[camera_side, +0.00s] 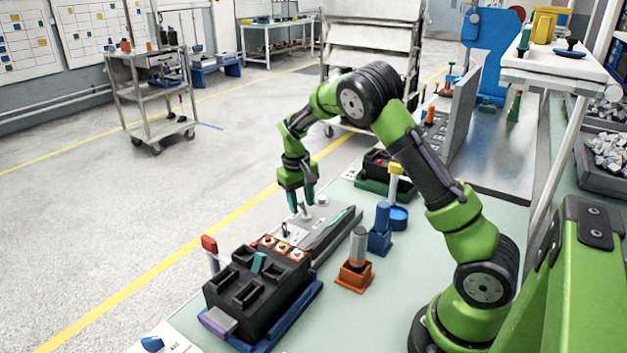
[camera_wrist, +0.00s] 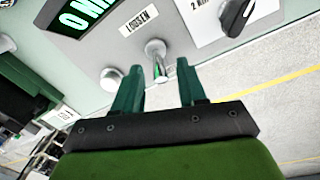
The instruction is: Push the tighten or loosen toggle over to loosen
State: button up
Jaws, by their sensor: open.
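The toggle (camera_wrist: 157,62) is a short metal lever on a round base, on a grey panel (camera_side: 333,232). In the wrist view it stands just under a white label reading LOOSEN (camera_wrist: 141,22) and leans toward the bottom of the picture. My gripper (camera_wrist: 159,68) is open, with its two green fingers on either side of the lever and visible gaps to both. In the side view my gripper (camera_side: 301,205) points down at the panel's far end, and the fingers partly hide the toggle there.
A white round button (camera_wrist: 111,78), a green-lit display (camera_wrist: 82,14) and a black rotary knob (camera_wrist: 236,14) sit near the toggle. A black breaker block (camera_side: 257,283), an orange holder (camera_side: 354,276) and a blue holder (camera_side: 380,240) stand nearby on the table.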

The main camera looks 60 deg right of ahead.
jog(key=shift+c, duration=0.2)
grip_shut()
jog(key=s+t, duration=0.2)
jog(key=t, duration=0.1)
jog(key=shift+d+r+t, duration=0.1)
jog(key=shift+r+t, duration=0.1)
jog(key=shift+t, duration=0.1)
jog(key=shift+s+d+f+t, duration=0.1)
jog(key=shift+s+t, duration=0.25)
jog(key=shift+t, duration=0.45)
jog(key=shift+s+f+t, duration=0.1)
jog(key=shift+s+t, duration=0.2)
jog(key=shift+t, duration=0.5)
jog(key=shift+s+t, duration=0.2)
jog(key=shift+t, duration=0.3)
jog(key=shift+s+f+t, duration=0.1)
jog(key=shift+f+t, duration=0.05)
jog(key=shift+t, duration=0.35)
